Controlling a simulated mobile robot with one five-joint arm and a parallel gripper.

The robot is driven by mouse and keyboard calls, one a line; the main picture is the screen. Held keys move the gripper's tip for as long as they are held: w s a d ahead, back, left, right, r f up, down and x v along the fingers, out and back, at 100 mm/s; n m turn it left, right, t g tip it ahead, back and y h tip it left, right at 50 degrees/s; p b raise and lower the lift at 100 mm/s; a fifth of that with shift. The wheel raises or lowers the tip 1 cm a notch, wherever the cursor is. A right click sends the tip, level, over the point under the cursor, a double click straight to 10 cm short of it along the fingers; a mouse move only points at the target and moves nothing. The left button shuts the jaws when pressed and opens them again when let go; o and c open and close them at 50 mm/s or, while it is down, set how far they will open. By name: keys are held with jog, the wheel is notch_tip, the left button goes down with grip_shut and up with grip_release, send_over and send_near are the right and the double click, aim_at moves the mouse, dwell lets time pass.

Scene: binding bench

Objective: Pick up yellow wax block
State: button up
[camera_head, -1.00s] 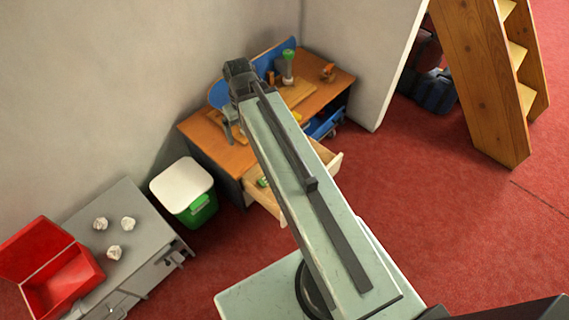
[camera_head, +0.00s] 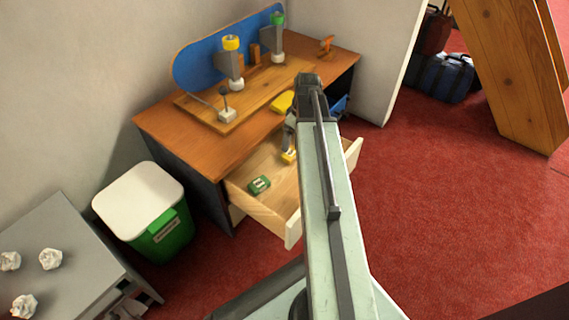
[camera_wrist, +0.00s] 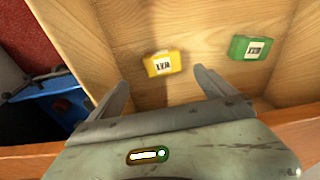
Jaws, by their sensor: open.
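The yellow wax block (camera_wrist: 163,64) lies on the floor of the open drawer, its dark-lettered white label facing up in the wrist view. In the head view the yellow wax block (camera_head: 289,156) shows just left of my arm, partly covered by my gripper (camera_head: 287,146). In the wrist view my gripper (camera_wrist: 160,82) is open and empty. Its two fingers point into the drawer, and the block appears between and slightly beyond their tips, not gripped. The gap in height between fingers and block is hard to tell.
A green labelled block (camera_wrist: 250,48) lies in the same drawer (camera_head: 268,207), right of the yellow one in the wrist view. Drawer walls stand close around. Another yellow object (camera_head: 282,102) lies on the bench top (camera_head: 170,125). A white-lidded green bin (camera_head: 140,200) stands at left.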

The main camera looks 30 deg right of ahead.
aim_at(291, 152)
jog(key=shift+w+a+f+b, duration=0.15)
jog(key=shift+f+b, duration=0.55)
jog(key=shift+f, duration=0.05)
jog(key=shift+w+a+f+b, duration=0.15)
jog(key=shift+f+b, duration=0.55)
notch_tip(291, 152, down, 5)
jog(key=b, duration=0.5)
jog(key=shift+w+a, duration=0.15)
jog(key=shift+r, duration=0.15)
jog(key=c, duration=1.5)
